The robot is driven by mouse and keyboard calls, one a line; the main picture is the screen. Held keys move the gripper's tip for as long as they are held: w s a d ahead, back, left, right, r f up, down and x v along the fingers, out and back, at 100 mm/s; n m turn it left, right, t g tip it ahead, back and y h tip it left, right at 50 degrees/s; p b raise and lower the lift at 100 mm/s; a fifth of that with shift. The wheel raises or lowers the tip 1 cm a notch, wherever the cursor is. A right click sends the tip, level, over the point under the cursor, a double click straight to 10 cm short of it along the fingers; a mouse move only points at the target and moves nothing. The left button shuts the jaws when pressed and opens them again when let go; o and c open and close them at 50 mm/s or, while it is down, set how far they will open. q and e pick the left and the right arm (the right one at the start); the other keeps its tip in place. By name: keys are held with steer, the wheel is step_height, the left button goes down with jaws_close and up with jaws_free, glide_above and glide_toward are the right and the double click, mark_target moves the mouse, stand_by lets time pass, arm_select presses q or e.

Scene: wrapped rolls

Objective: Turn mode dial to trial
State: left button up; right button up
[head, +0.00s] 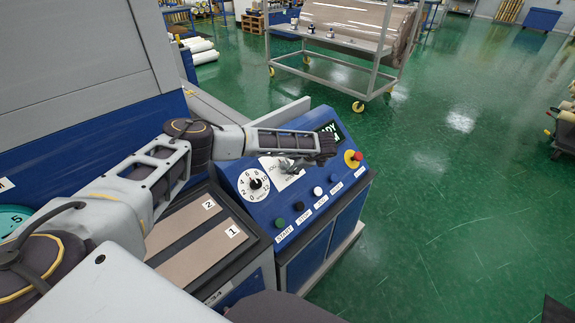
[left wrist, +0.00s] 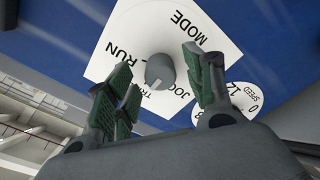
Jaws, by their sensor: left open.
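The mode dial is a round grey knob (left wrist: 160,70) on a white square plate (left wrist: 128,32) marked MODE, RUN, JOG and a partly hidden word starting TR. A small pale mark shows on the knob's lower edge; I cannot tell exactly which word it points at. In the head view the plate (head: 291,182) is on the blue sloped control panel, partly covered by my left gripper (head: 288,165). In the left wrist view my left gripper (left wrist: 155,82) is open, its green-padded fingers on either side of the knob, with no clear contact. My right gripper is out of view.
A numbered white speed dial (head: 253,184) is left of the mode plate. Several push buttons (head: 299,206) run along the panel's front, with a red emergency knob (head: 358,156) at right. A dark display (head: 329,131) stands behind. A wheeled rack (head: 340,45) is beyond, on open green floor.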

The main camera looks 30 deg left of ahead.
arm_select(q)
steer(key=v, duration=1)
steer(key=shift+d, duration=0.15)
stand_by(0.4)
